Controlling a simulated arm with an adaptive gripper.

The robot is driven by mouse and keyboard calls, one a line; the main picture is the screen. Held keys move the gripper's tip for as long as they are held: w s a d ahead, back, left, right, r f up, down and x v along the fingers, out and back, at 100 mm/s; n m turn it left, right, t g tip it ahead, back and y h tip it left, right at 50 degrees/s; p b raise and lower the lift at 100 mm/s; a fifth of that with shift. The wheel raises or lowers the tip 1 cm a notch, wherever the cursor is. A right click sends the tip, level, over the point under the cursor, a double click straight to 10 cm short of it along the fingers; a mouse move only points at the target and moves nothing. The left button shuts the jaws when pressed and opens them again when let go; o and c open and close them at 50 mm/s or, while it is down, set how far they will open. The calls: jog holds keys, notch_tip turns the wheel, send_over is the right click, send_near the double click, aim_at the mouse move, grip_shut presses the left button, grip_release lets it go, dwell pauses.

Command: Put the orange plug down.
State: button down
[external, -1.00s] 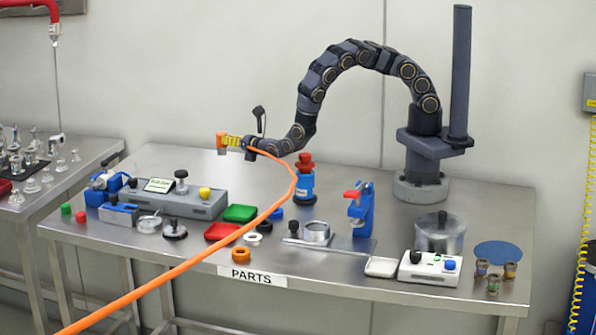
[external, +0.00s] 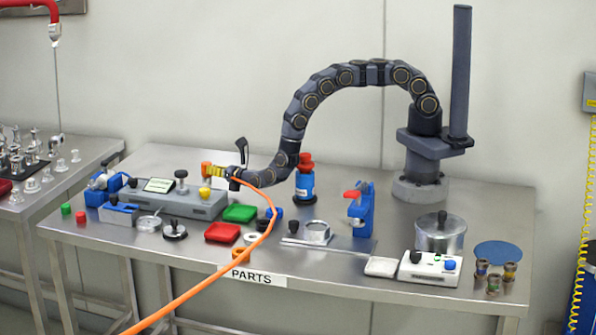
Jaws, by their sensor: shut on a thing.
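The fingertips are too small to make out in detail. The metal table (external: 330,268) with the PARTS label is below.
A grey fixture (external: 195,207) with a yellow knob lies below the plug. Green (external: 240,213) and red (external: 222,232) trays sit just in front. A blue bottle with a red top (external: 305,184) stands to the right, by my arm. Bare table shows at the back left.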

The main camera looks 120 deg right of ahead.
jog(key=c, duration=1.2)
grip_release()
jog(key=shift+f, duration=0.1)
jog(key=shift+o, duration=0.2)
